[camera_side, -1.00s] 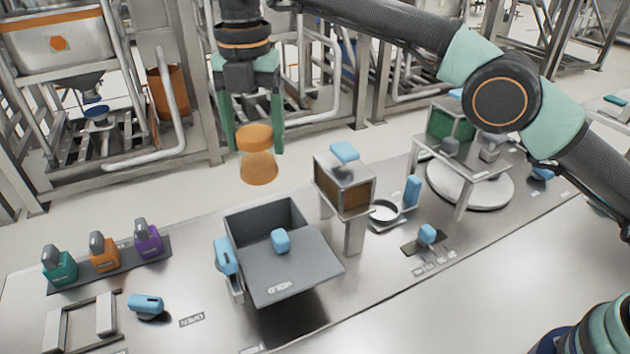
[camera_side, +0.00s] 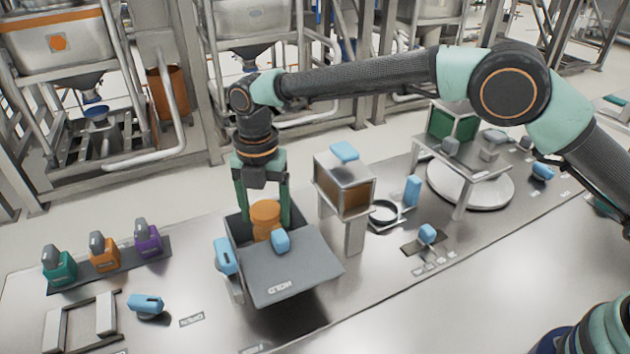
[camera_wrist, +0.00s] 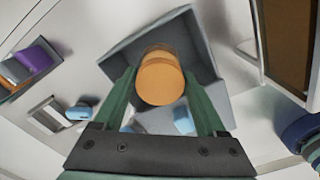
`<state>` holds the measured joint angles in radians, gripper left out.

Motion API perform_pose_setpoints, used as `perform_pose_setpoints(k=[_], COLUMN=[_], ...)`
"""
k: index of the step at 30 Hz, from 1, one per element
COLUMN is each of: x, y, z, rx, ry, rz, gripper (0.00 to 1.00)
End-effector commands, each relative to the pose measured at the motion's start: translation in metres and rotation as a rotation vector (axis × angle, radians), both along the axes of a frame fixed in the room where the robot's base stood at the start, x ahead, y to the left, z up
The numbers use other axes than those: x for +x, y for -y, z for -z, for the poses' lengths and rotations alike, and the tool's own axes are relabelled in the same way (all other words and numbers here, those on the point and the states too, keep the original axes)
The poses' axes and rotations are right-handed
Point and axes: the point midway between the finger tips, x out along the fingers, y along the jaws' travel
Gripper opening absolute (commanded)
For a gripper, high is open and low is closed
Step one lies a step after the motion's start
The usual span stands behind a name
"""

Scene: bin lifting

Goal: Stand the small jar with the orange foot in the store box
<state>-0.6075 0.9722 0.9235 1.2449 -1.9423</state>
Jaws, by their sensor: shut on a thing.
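The small jar (camera_side: 265,216) has an orange-brown top and sits between the green fingers of my gripper (camera_side: 264,213). My gripper is shut on it and points straight down over the open back part of the grey store box (camera_side: 238,229). The jar's lower part is hidden behind the box's grey front lid, so I cannot tell whether it touches the floor. In the wrist view the jar (camera_wrist: 160,80) is between the fingertips, with the grey box walls (camera_wrist: 205,62) around it.
The store box's sloping grey lid (camera_side: 290,268) bears a blue handle (camera_side: 280,240). Another blue handle (camera_side: 226,256) is at its left side. A raised brown-fronted box (camera_side: 345,185) stands close on the right. Teal, orange and purple blocks (camera_side: 104,254) stand on a tray at left.

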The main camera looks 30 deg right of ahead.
Motion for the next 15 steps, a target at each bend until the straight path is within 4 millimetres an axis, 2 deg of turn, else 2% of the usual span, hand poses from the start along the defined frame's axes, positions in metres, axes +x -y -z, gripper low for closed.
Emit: perform_pose_setpoints(k=[9, 15], x=[0.000, 0.000], y=[0.000, 0.000], z=[0.039, 0.041], rx=[-0.001, 0.001], ry=[-0.002, 0.001], rz=[0.000, 0.000], gripper=[0.11, 0.11])
